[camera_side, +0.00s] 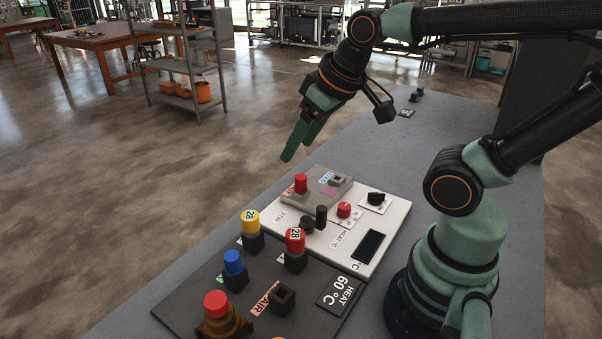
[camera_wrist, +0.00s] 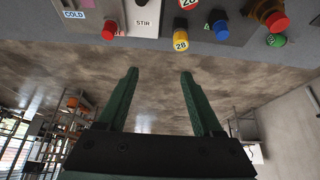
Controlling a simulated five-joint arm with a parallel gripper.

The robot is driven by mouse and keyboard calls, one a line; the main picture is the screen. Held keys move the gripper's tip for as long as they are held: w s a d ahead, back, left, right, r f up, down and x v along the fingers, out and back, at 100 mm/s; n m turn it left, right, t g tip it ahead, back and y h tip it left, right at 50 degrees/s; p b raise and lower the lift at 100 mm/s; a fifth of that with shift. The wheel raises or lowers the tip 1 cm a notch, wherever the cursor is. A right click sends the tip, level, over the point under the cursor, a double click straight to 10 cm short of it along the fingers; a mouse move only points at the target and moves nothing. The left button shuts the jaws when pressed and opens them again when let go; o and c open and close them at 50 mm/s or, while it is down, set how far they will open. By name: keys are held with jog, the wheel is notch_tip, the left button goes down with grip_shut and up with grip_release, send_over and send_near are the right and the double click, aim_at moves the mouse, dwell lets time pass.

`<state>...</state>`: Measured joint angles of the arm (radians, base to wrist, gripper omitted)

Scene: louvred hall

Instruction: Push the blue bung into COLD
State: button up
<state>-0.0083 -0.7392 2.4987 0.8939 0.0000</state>
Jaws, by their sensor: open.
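The blue bung (camera_side: 233,262) stands upright in a dark socket on the dark panel (camera_side: 190,290), in front of the yellow bung (camera_side: 250,221) marked 28. It also shows at the top of the wrist view (camera_wrist: 221,29). The COLD label (camera_wrist: 74,15) shows at upper left in the wrist view. In the side view, a grey block (camera_side: 320,200) carries a blue label and a dark square socket (camera_side: 338,181). My gripper (camera_side: 297,151) is open and empty, in the air beyond the block; both fingers show in the wrist view (camera_wrist: 159,75), over the floor.
A red bung (camera_side: 295,240) marked 28 stands beside the yellow one. Another red bung (camera_side: 301,183) is on the grey block. A large red button (camera_side: 216,302) and an AIR socket (camera_side: 283,298) are nearer. A white unit (camera_side: 385,222) has knobs. The bench's far part is mostly clear.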

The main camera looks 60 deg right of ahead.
jog(key=w+a+f+n, duration=0.2)
jog(key=a+f, duration=0.2)
jog(key=a, duration=0.1)
jog(key=n+g+y, duration=0.2)
send_near(235, 256)
jog(key=f, duration=0.1)
jog(key=shift+w+x, duration=0.1)
jog(key=shift+x, duration=2.5)
jog(key=shift+w+x, duration=0.15)
jog(key=shift+x, duration=2.45)
jog(key=shift+r, duration=0.15)
grip_shut()
grip_release()
jog(key=shift+n, duration=0.3)
